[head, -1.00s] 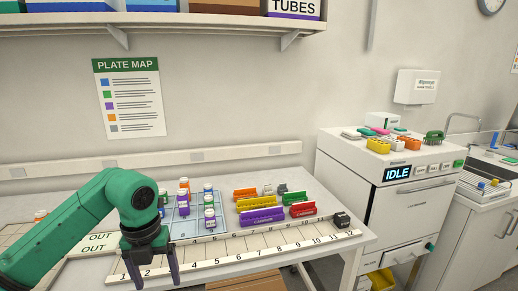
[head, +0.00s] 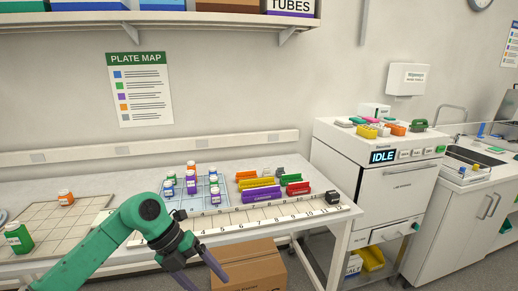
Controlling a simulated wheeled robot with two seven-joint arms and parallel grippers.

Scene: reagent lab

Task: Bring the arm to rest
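My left arm is green and comes in from the lower left. Its dark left gripper (head: 206,277) hangs in front of the table's front edge, low in the head view. Its two fingers point down and stand apart, with nothing seen between them. The ends of the fingers are near the bottom of the picture. My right gripper is not in view.
The table holds a numbered strip (head: 270,214), a blue-lined rack (head: 205,205) with several small bottles, and coloured holders (head: 262,194). A cardboard box (head: 250,268) sits below. A machine (head: 375,185) stands right.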

